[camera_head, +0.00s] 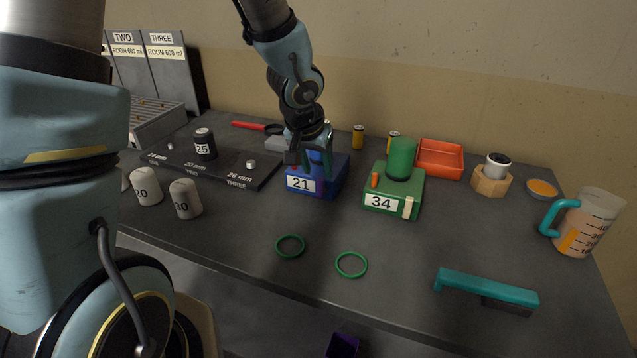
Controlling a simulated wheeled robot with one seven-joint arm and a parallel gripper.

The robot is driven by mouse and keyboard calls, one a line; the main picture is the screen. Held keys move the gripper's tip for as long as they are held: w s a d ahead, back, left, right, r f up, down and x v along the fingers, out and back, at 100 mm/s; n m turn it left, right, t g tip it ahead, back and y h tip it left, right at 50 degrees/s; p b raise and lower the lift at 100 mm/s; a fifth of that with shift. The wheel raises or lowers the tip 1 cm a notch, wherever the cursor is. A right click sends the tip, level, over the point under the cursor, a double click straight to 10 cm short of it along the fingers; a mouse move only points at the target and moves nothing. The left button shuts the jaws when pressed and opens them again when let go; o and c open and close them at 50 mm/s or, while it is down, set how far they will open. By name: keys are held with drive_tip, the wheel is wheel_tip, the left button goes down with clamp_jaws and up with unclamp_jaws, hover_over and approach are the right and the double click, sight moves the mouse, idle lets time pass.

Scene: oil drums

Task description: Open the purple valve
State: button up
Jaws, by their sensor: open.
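A small purple valve lever (321,187) shows at the front right corner of the blue box marked 21 (331,183). It looks roughly upright, but it is dark and small, and I cannot tell its exact setting. My gripper (309,157) is open and points down over the top of the blue box, above and slightly left of the purple lever. It hides much of the box's top and part of whatever stands there. I see no hold on the lever; whether a finger touches the box I cannot tell.
The green box marked 34 (412,190) stands close right, with an orange lever and a cream lever. A black board (225,172) lies left. Two green rings (351,273) lie in front. A teal handle bar (487,287) and a jug (588,222) are right. The front middle is mostly clear.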

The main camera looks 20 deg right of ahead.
sight(320, 180)
drive_tip(key=shift+b+x, duration=0.45)
drive_tip(key=shift+x, duration=1.9)
clamp_jaws()
